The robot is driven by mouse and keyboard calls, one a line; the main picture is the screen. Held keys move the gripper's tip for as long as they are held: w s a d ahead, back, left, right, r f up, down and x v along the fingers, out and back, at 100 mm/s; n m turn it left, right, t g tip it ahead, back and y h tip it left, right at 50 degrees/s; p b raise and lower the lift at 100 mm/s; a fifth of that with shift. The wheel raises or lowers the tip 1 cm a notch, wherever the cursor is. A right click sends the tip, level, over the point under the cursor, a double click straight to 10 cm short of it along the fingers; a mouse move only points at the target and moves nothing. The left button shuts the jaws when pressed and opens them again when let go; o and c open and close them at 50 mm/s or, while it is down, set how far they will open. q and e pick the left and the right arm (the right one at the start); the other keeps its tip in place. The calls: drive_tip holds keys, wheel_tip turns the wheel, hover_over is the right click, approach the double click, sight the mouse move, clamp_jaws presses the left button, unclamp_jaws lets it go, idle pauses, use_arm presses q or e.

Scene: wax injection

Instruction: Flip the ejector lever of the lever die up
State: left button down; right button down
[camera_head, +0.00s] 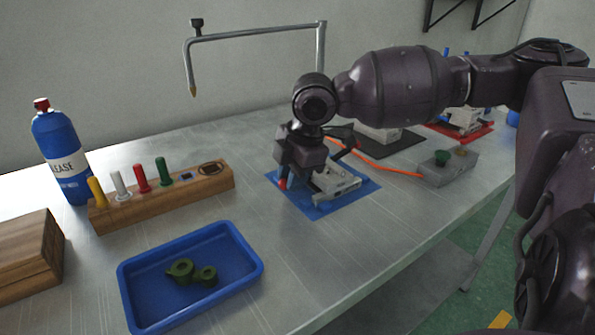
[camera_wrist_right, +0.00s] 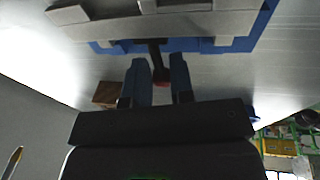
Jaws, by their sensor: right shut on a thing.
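The lever die (camera_head: 336,184) is a grey metal block on a blue mat (camera_head: 318,211) near the middle of the bench. It also shows at the top of the wrist view (camera_wrist_right: 190,28). Its ejector lever (camera_wrist_right: 155,55) is a dark bar with a red tip, sticking out from the die between my fingers. My right gripper (camera_head: 284,180) is at the left side of the die, shut on the lever; its two blue fingers (camera_wrist_right: 160,82) flank the bar near the red tip. In the head view the gripper hides most of the lever. My left gripper is not in view.
A blue tray (camera_head: 140,262) with green parts is in front. A wooden rack (camera_head: 215,184) with coloured pegs and a blue bottle (camera_head: 58,150) stand left. A grey box with a green button (camera_head: 450,172) and other dies on black and red mats lie right. A bent pipe frame rises behind.

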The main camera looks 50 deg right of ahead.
drive_tip(key=shift+r+y+p, duration=0.5)
drive_tip(key=shift+r+p, duration=0.1)
drive_tip(key=shift+p, duration=0.05)
drive_tip(key=y+p, duration=0.1)
drive_tip(key=p, duration=0.2)
drive_tip(key=shift+s+d+r+t+y, duration=0.1)
drive_tip(key=shift+d+r+t+y, duration=0.1)
drive_tip(key=shift+r+t+y, duration=0.15)
drive_tip(key=shift+d+f+y+p, duration=0.1)
drive_tip(key=shift+y+p, duration=0.35)
drive_tip(key=shift+f, duration=0.3)
drive_tip(key=c, duration=1.1)
unclamp_jaws()
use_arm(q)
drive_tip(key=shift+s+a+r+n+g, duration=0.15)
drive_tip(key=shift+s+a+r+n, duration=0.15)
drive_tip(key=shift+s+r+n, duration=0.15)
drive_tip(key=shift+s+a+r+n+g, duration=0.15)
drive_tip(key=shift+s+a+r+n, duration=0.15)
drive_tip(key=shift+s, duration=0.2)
use_arm(e)
drive_tip(key=shift+o, duration=0.5)
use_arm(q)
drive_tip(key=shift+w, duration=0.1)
